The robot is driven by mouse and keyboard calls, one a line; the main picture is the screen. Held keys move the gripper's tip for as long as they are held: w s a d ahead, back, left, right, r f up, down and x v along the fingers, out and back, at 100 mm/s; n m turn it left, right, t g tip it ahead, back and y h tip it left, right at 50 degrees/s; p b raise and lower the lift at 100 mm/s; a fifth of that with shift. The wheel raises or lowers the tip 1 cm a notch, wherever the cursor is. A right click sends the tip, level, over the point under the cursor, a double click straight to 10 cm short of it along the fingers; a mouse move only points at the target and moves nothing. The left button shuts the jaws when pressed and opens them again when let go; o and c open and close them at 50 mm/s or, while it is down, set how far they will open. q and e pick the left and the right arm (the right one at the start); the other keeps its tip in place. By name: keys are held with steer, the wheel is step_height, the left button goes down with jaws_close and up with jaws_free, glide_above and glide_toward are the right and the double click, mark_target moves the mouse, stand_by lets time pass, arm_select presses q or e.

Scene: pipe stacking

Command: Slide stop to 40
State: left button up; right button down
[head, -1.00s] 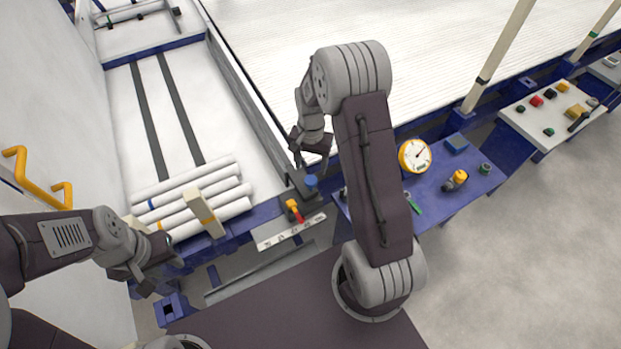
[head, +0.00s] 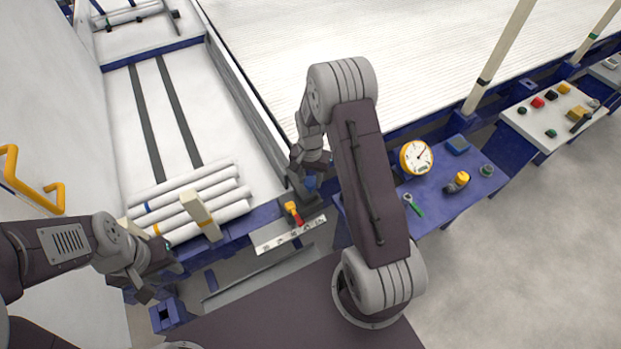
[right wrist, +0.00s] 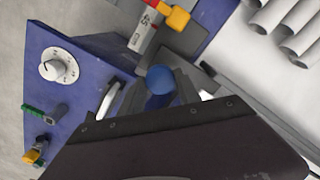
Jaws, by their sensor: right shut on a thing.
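The stop has a blue knob (head: 311,183) on a grey block at the end of the white scale strip (head: 290,234). My right gripper (right wrist: 160,88) is shut on the blue knob (right wrist: 160,78), which shows between its fingers in the right wrist view. In the head view this gripper (head: 311,175) partly hides the knob. A yellow piece with a red part (head: 292,212) sits at the strip, left of the knob. The right wrist view shows the strip's number 45 (right wrist: 145,20) beside the yellow piece (right wrist: 177,18). My left gripper (head: 160,281) is open and empty, low at the left.
Several white pipes (head: 190,200) lie left of the stop behind a cream post (head: 201,214). A blue side table (head: 440,200) at the right carries a yellow-rimmed dial (head: 416,157) and small parts. A long grey rail (head: 245,95) runs behind the stop.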

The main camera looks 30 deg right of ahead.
steer(key=a+p, duration=0.2)
steer(key=a, duration=0.3)
steer(key=shift+s, duration=0.1)
steer(key=c, duration=0.9)
jaws_free()
steer(key=shift+o, duration=0.2)
step_height(320, 180, up, 9)
steer(key=p, duration=0.2)
